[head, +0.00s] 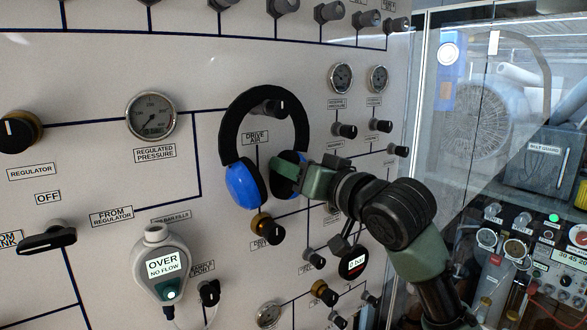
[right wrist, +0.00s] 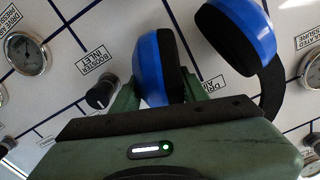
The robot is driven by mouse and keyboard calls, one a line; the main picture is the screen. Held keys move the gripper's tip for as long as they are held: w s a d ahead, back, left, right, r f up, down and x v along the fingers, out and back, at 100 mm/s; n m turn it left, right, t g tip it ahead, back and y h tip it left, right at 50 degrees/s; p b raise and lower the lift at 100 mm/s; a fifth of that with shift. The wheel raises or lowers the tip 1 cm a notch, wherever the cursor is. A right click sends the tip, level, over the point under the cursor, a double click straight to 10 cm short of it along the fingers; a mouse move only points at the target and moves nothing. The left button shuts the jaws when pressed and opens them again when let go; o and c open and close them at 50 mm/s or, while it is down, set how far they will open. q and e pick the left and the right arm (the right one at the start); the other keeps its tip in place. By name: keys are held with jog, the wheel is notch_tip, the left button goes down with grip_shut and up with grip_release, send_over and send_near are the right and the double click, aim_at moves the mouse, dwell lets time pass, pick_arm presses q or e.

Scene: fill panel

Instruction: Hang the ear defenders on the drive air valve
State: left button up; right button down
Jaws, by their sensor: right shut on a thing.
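The ear defenders (head: 236,125), with a black headband and blue cups, are upright in front of the panel, band at the top. My right gripper (head: 300,174) is shut on their right-hand cup; the right wrist view also shows this blue cup (right wrist: 158,66) between the fingers. The drive air valve (head: 276,107), a black knob above the DRIVE AIR label (head: 255,138), shows inside the arch, just below the top of the band. I cannot tell whether the band touches it. The other cup (head: 243,184) hangs free. My left gripper is not in view.
Another knob (head: 267,228) is just below the cups. A handheld meter (head: 163,265) is at lower left. A gauge (head: 151,114) is left of the band, and several small knobs are on the right. A glazed enclosure (head: 490,110) stands beyond the panel's right edge.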

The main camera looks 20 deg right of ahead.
jog(key=c, duration=0.7)
grip_release()
jog(key=shift+s, duration=0.1)
